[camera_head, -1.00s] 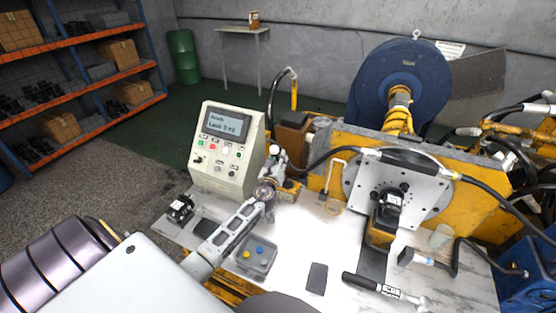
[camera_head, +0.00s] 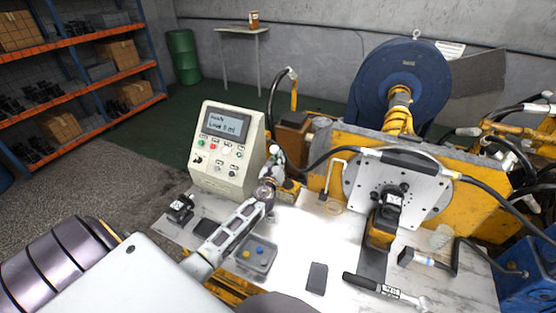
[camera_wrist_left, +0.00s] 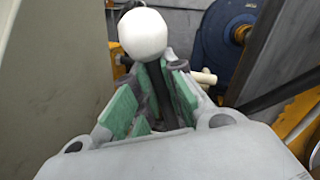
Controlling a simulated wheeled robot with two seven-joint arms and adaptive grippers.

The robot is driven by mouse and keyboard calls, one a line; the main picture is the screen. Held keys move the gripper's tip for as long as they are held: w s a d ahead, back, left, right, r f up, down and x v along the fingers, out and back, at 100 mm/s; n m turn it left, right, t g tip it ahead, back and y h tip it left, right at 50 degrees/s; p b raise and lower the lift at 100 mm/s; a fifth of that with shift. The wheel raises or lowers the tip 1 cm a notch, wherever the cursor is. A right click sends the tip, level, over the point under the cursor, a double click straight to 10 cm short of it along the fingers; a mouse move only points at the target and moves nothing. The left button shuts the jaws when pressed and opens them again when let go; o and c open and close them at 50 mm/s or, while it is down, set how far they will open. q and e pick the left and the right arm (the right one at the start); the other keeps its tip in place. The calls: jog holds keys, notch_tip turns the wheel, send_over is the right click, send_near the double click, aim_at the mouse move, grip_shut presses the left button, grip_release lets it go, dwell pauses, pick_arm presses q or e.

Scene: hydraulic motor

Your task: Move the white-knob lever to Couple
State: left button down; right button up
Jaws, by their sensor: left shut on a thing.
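The white knob (camera_wrist_left: 143,34) of the lever shows large at the top of the left wrist view. Its dark shaft (camera_wrist_left: 158,88) runs down between the green finger pads. My left gripper (camera_wrist_left: 155,85) is shut on the lever shaft just below the knob. In the head view my left gripper (camera_head: 274,160) is at the right side of the control console (camera_head: 226,150), and it hides most of the lever there. The Couple marking is not readable in either view. My right gripper does not show.
The yellow test bench (camera_head: 330,160) with a grey plate and black motor (camera_head: 389,205) stands to the right. A tray (camera_head: 257,256) with small caps, a dark pad (camera_head: 317,278) and a torque wrench (camera_head: 375,287) lie on the table. A black hose (camera_head: 320,158) passes close to the gripper.

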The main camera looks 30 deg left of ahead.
pick_arm(q)
jog(key=shift+d, duration=0.1)
jog(key=shift+w+d+r+m, duration=0.1)
jog(key=shift+d+r+m, duration=0.05)
jog(key=shift+d+m, duration=0.35)
jog(key=shift+w+d+r+m, duration=0.1)
jog(key=shift+d+r+m, duration=0.05)
jog(key=shift+d+m, duration=0.35)
jog(key=w+d+m+t, duration=0.1)
jog(key=d+m+t, duration=0.1)
jog(key=d+m, duration=0.5)
jog(key=shift+d+f+b, duration=0.35)
jog(key=shift+d+b, duration=0.1)
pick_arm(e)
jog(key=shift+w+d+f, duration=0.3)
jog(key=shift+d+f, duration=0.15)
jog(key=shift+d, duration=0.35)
pick_arm(q)
jog(key=shift+m+h, duration=0.3)
jog(key=shift+h, duration=0.1)
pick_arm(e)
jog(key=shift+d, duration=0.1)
pick_arm(q)
jog(key=c, duration=1.5)
grip_release()
jog(key=shift+d, duration=0.1)
jog(key=shift+o, duration=0.2)
